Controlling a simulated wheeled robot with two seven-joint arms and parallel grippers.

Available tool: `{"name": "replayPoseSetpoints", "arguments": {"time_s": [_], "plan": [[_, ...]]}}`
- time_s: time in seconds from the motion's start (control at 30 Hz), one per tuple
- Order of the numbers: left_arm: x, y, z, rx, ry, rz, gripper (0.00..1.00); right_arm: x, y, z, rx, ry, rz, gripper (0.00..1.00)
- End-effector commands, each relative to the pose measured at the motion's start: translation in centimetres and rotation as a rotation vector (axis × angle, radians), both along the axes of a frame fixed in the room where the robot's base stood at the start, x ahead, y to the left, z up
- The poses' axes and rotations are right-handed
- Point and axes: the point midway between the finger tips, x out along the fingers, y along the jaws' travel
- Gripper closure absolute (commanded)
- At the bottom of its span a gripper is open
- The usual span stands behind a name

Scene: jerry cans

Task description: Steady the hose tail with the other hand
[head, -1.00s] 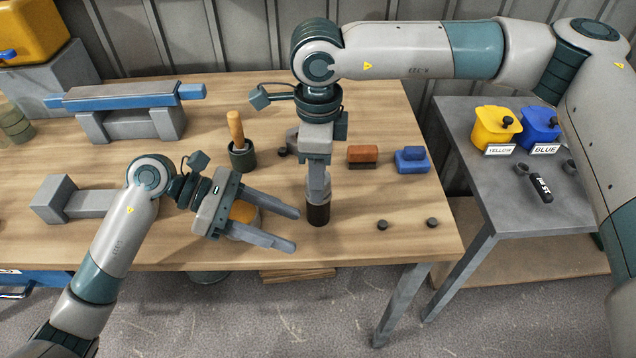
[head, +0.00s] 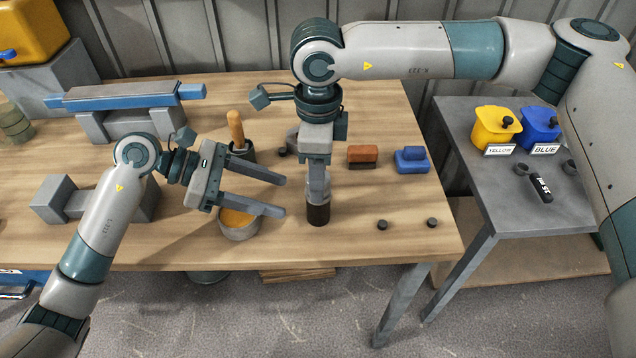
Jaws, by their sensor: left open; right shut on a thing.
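I cannot tell for sure whether this cylinder is the hose tail. The jaws hide its upper part. My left gripper (head: 283,196) is open and empty. Its two fingers point right, towards the cylinder and the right gripper, with a small gap between the fingertips and the cylinder.
A grey bowl with orange contents (head: 238,224) sits under the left fingers. A pot with a wooden handle (head: 236,130) stands behind them. An orange-brown block (head: 362,155) and a blue block (head: 411,160) lie to the right.

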Motion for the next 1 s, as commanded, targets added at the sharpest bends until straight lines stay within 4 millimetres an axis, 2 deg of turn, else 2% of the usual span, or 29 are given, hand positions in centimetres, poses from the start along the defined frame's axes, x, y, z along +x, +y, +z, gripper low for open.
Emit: {"name": "replayPoseSetpoints", "arguments": {"time_s": [0.7, 1.0], "plan": [[-0.1, -6.8, -3.7, 0.0, 0.002, -0.001, 0.47, 0.0, 0.0, 0.0, 0.0, 0.0, 0.0, 0.74], [0.0, -8.1, -4.4, 0.0, 0.0, -0.001, 0.47, 0.0, 0.0, 0.0, 0.0, 0.0, 0.0, 0.74]]}}
